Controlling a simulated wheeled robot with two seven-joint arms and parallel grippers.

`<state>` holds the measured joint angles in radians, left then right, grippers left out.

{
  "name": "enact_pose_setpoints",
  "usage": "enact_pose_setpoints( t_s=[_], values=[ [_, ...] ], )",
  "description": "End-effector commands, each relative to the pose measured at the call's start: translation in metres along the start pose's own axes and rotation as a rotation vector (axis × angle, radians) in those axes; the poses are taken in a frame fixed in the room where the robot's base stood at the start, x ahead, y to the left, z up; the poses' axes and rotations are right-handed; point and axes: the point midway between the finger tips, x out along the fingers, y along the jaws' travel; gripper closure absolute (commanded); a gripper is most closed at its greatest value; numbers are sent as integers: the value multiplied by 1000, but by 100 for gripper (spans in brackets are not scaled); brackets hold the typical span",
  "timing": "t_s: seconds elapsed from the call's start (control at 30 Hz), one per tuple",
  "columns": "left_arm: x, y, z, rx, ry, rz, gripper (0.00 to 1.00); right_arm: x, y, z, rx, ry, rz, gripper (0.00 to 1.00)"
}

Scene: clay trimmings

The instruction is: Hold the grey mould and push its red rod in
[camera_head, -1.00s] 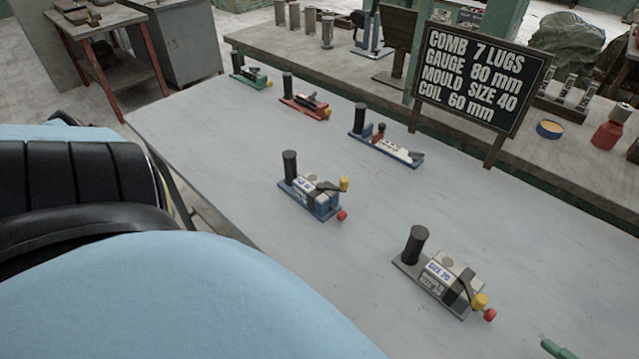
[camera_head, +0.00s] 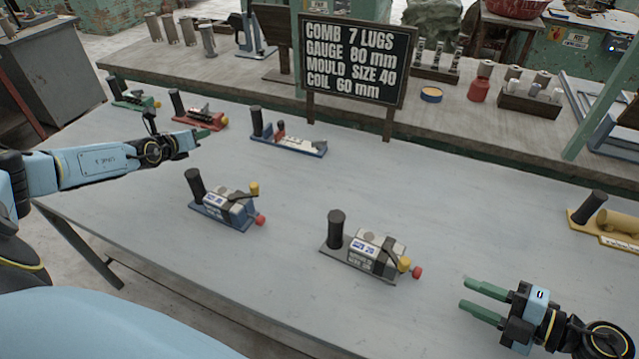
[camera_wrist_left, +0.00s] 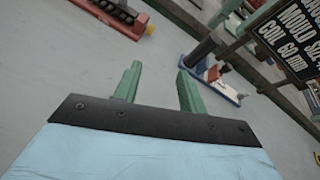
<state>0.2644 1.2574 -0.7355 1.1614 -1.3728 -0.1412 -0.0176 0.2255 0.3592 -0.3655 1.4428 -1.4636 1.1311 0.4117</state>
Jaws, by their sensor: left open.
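The grey mould (camera_head: 374,257) stands on the table on its grey base, with a black upright handle (camera_head: 335,229), a yellow knob (camera_head: 404,264) and a red rod end (camera_head: 417,272) sticking out at its right. My right gripper (camera_head: 464,295) is open and empty, right of the red end and apart from it, its green fingers pointing left. My left gripper (camera_head: 205,134) is over the far left of the table, well away from the grey mould. Its two green fingers stand apart with nothing between them in the left wrist view (camera_wrist_left: 160,84).
A blue-based mould (camera_head: 228,209) with its own red end stands left of the grey one. Blue, red and green tools (camera_head: 288,143) line the far side. A black sign (camera_head: 353,62) stands behind. A yellow tool (camera_head: 612,225) is at the right. The front table is clear.

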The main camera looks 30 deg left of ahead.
Motion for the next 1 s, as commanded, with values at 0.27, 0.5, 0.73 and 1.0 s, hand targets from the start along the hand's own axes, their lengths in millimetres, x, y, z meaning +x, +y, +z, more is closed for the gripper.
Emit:
enact_pose_setpoints(
  t_s=[0.27, 0.5, 0.73, 1.0],
  values=[
    [21, -166, -38, -112, 309, -264, 59, 0, 0, 0, 0, 0, 0, 64],
    [-2, -290, -54, -79, 599, -377, 59, 0, 0, 0, 0, 0, 0, 64],
    [-45, -374, -54, 39, 810, -353, 59, 0, 0, 0, 0, 0, 0, 64],
    [-108, -420, -69, 169, 1005, -159, 59, 0, 0, 0, 0, 0, 0, 64]
  ],
)
